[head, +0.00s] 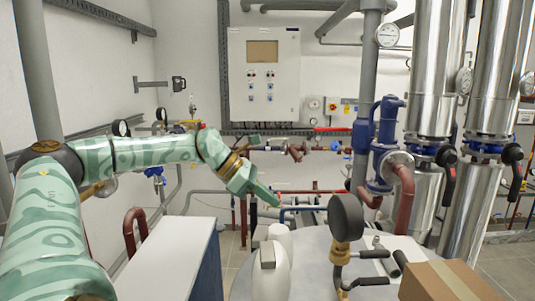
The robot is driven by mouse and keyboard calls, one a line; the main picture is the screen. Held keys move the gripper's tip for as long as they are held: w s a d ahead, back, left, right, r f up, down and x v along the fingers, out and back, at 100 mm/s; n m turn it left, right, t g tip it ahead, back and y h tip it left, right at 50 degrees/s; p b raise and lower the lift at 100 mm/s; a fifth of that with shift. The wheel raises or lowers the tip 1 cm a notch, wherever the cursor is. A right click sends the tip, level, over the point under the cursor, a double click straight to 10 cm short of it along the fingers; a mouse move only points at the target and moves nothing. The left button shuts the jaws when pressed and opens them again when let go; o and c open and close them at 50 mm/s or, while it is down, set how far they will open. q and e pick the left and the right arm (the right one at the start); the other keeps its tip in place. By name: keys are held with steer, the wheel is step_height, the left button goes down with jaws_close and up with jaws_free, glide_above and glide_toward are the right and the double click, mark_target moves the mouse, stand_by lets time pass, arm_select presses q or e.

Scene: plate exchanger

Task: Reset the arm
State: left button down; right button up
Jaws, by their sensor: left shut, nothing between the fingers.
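My left arm, green and patterned, reaches in from the left side of the head view. Its gripper (274,201) hangs near the middle of the picture, tilted down to the right. The fingers look closed, with nothing seen between them. It appears above and behind the white rounded object, with pipes in the background. My right arm and gripper are not in view.
A white rounded object (275,272), a dark round gauge (347,217) and a cardboard box (445,281) stand in front. A white-topped cabinet (172,258) is at left. Blue pumps (378,145), pipes and silver columns (433,70) fill the right. A control cabinet (264,105) hangs behind.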

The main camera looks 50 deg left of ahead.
arm_select(q)
step_height(320, 180, up, 9)
steer(key=p, duration=0.7)
steer(key=shift+s, duration=0.1)
